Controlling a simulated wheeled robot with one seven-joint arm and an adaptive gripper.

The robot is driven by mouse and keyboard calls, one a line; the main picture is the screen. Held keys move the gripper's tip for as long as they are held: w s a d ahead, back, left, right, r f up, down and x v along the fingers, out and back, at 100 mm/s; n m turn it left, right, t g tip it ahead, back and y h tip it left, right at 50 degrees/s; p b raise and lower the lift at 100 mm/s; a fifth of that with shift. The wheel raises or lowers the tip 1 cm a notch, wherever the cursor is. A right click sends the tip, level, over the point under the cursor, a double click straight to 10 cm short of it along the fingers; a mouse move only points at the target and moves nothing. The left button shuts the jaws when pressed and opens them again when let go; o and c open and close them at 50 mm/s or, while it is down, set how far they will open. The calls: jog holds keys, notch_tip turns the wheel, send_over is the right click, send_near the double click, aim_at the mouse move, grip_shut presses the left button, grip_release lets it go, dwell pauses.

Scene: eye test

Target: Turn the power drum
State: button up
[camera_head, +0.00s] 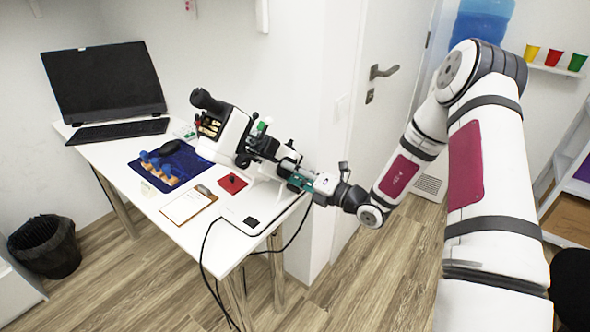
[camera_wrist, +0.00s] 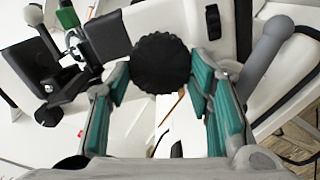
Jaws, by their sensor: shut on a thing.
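The power drum (camera_wrist: 160,62) is a black round knob with a ribbed rim, in the upper middle of the wrist view. It sits on the side of a white and black eye-test instrument (camera_head: 229,136) on the table. My gripper (camera_wrist: 158,84) has teal-padded fingers, one on each side of the drum, and is shut on it. In the head view my gripper (camera_head: 300,181) reaches the instrument from the right. I cannot make out the drum there, and the exact finger contact is hard to see.
The white table (camera_head: 228,232) also bears a monitor (camera_head: 103,80), a keyboard (camera_head: 117,131), a blue mat (camera_head: 150,176) with small blue-topped items, a clipboard (camera_head: 189,205) and a red square (camera_head: 233,183). A black cable (camera_head: 205,258) hangs off the front edge. A door (camera_head: 385,110) stands behind my arm.

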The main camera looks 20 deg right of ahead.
jog(key=shift+r+m+p, duration=0.1)
jog(key=shift+m+p, duration=0.8)
jog(key=shift+m, duration=1.2)
jog(key=o, duration=1.2)
jog(key=v, duration=1.2)
